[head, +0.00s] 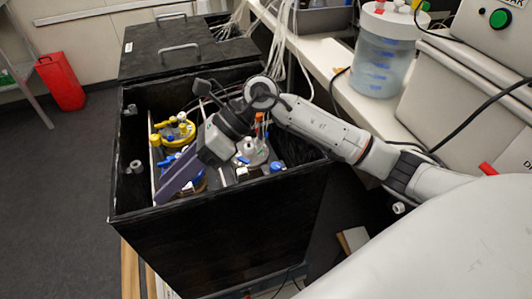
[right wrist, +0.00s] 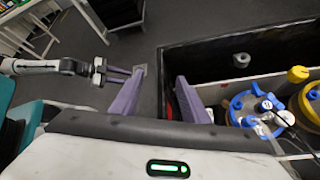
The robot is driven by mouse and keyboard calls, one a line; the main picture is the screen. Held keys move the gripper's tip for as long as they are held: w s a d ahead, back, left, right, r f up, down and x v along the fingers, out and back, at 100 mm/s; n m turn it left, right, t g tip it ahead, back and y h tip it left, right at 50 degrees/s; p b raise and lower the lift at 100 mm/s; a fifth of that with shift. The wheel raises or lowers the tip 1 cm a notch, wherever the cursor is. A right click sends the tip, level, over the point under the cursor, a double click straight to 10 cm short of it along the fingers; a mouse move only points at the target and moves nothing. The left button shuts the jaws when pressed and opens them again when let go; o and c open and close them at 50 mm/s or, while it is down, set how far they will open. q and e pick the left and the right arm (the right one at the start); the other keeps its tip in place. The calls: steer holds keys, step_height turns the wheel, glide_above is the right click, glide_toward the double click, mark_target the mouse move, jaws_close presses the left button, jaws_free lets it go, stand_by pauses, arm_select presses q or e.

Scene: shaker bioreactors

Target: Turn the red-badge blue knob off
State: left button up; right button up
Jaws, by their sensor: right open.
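My right gripper (head: 172,184) reaches down into a black open box (head: 245,215) in the head view. Its two purple fingers stand apart and empty in the right wrist view (right wrist: 160,97). A vessel with a blue lid (right wrist: 243,100) and blue and white fittings sits to the right of the fingers there, apart from them. In the head view, blue caps or knobs show on the vessels, one near the box's front edge (head: 276,167). I cannot make out a red badge on any. My left gripper (right wrist: 115,74) shows at the left of the wrist view; its opening is unclear.
A yellow-lidded vessel (head: 178,130) stands at the back left of the box. Tubes and cables crowd the box's right side. A shelf with a clear blue-marked tank (head: 384,55) stands to the right. Grey floor (head: 50,190) is open on the left.

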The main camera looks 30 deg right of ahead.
steer(key=w+d+f+n+h+b, duration=0.1)
steer(key=w+d+f+n+h, duration=0.15)
steer(key=d+h, duration=0.7)
steer(key=r+n+g+h, duration=0.1)
steer(key=n+h, duration=0.1)
glide_above(276, 166)
step_height(276, 166, down, 8)
steer(key=shift+f, duration=0.1)
steer(key=shift+w+f, duration=0.1)
steer(key=shift+f, duration=0.7)
arm_select(q)
steer(key=w+d+n+h, duration=0.1)
steer(key=d+h, duration=0.1)
steer(key=d, duration=0.9)
steer(key=shift+r+n+t+h, duration=0.25)
steer(key=shift+n+t+h, duration=0.05)
steer(key=shift+h, duration=0.1)
arm_select(e)
steer(key=shift+c, duration=0.5)
jaws_close()
